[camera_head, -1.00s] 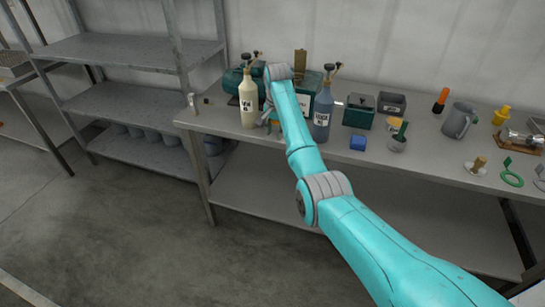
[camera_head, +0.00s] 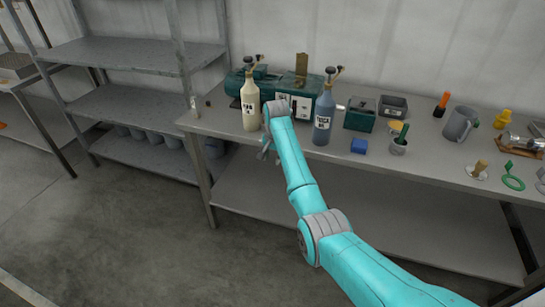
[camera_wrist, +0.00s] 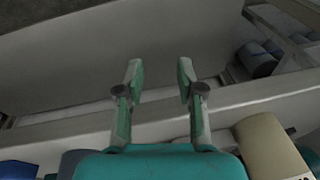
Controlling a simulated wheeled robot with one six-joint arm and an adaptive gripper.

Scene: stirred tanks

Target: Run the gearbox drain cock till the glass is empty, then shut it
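The dark green machine (camera_head: 313,83) at the back of the bench, with white labels on its front, looks like the gearbox. My arm and two bottles partly cover it. I cannot make out a drain cock or a sight glass on it. My gripper (camera_head: 268,152) is at the bench's front edge, between the bottles and nearer than the machine. In the wrist view my gripper (camera_wrist: 160,78) has its two fingers apart, with nothing between them.
A cream bottle (camera_head: 250,108) stands left of my wrist and a blue-grey bottle (camera_head: 322,120) right of it. A green box (camera_head: 360,115), a blue block (camera_head: 358,146) and a grey jug (camera_head: 459,124) stand further right on the bench (camera_head: 420,165). Metal shelves (camera_head: 130,52) stand left.

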